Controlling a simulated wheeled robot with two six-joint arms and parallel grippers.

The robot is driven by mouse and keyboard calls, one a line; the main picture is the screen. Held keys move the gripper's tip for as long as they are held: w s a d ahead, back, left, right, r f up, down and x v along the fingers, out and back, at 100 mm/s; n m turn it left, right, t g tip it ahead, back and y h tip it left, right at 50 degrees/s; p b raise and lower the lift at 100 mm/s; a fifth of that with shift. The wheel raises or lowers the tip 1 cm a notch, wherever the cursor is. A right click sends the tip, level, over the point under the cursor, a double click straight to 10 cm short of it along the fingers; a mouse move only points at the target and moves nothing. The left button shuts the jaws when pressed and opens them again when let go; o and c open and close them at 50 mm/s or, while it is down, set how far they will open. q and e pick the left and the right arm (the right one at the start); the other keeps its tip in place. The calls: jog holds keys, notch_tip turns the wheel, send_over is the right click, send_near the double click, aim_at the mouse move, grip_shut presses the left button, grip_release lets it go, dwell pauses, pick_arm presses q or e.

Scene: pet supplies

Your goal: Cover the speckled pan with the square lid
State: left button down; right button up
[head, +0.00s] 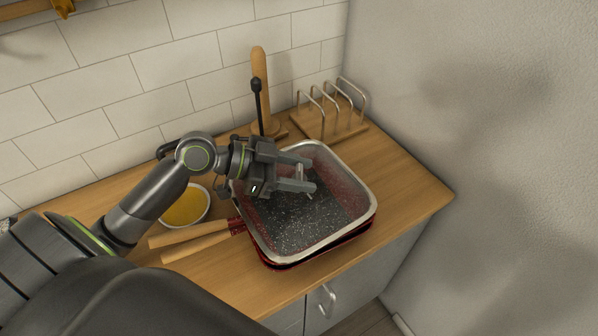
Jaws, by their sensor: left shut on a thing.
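The square lid (345,233) has a pale metal rim and a see-through pane. It lies over the speckled pan (292,264), which has red outer sides and a dark white-flecked inside seen through the pane. Two wooden handles (190,246) stick out to the left from the pan's side. My left gripper (303,187) is above the middle of the lid, shut on its small knob. The pan's red edge shows below the lid's front rim; I cannot tell whether the rim touches the pan. My right gripper is out of view.
A bowl with yellow contents (187,207) stands left of the pan, partly behind my arm. A wooden upright holder (260,85) and a wire rack on a wooden base (331,110) stand at the back. The counter (412,188) is clear at the right, beside the wall.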

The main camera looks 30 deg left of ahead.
pick_arm(q)
jog(key=shift+f+b, duration=0.3)
jog(key=shift+f, duration=0.05)
dwell(0.4)
dwell(0.4)
jog(key=c, duration=0.6)
grip_release()
jog(key=shift+a, duration=0.1)
jog(key=shift+c, duration=0.2)
